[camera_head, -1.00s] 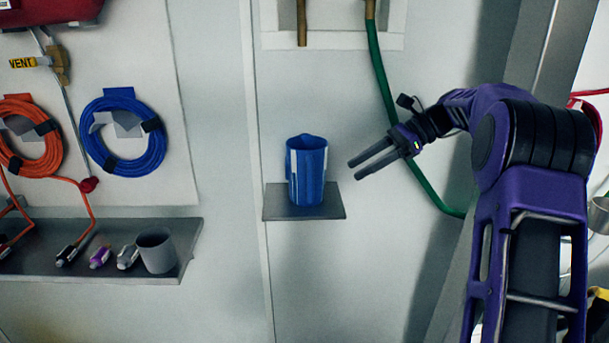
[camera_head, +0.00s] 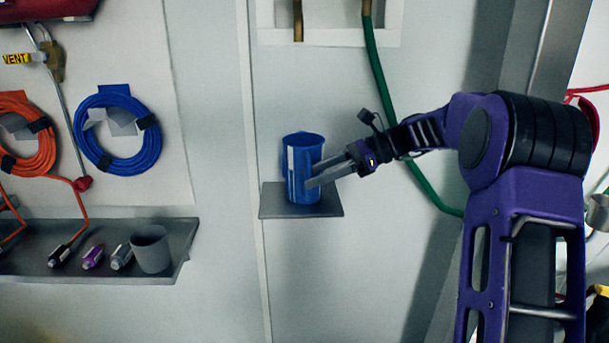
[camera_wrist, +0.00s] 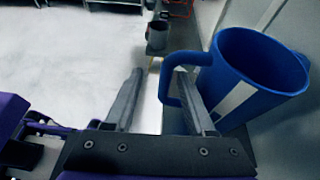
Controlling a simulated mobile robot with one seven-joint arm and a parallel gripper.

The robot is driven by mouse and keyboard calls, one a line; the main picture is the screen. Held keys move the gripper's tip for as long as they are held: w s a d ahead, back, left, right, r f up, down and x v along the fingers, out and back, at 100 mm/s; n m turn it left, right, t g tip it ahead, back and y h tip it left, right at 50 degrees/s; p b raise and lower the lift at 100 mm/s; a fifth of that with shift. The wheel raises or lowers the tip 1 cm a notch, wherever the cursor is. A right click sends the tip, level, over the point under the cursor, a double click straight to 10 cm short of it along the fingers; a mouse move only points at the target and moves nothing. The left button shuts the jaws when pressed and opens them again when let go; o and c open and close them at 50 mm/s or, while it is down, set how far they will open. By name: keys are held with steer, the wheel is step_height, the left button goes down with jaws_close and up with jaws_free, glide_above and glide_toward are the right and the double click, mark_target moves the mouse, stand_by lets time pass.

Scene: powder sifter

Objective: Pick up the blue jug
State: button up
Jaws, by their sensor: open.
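The blue jug (camera_head: 304,147) stands upright on a small grey shelf (camera_head: 325,207) on the wall. It has a pale vertical stripe. My gripper (camera_head: 309,176) reaches in from the right, its fingers overlapping the jug's right side in the head view. In the wrist view the jug (camera_wrist: 262,72) is at the right, with its handle (camera_wrist: 165,84) toward my open gripper (camera_wrist: 157,72). The handle's upright part lies between the two fingertips in the picture. The right finger overlaps the handle's loop; I cannot tell whether it passes through it. The fingers are not closed on anything.
A longer grey shelf (camera_head: 80,262) at the left bears a grey cup (camera_head: 151,250) and several small connectors. Blue and orange hose coils hang above it. A green hose (camera_head: 383,85) runs down the wall behind my arm. The wall below the small shelf is clear.

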mark_target(295, 183)
steer(key=x, duration=0.3)
steer(key=b+x, duration=0.1)
steer(key=x, duration=0.1)
steer(key=shift+w+a+f, duration=0.1)
steer(key=shift+w+f, duration=0.1)
steer(key=shift+w, duration=0.05)
jaws_close()
steer(key=shift+r, duration=0.1)
stand_by(1.1)
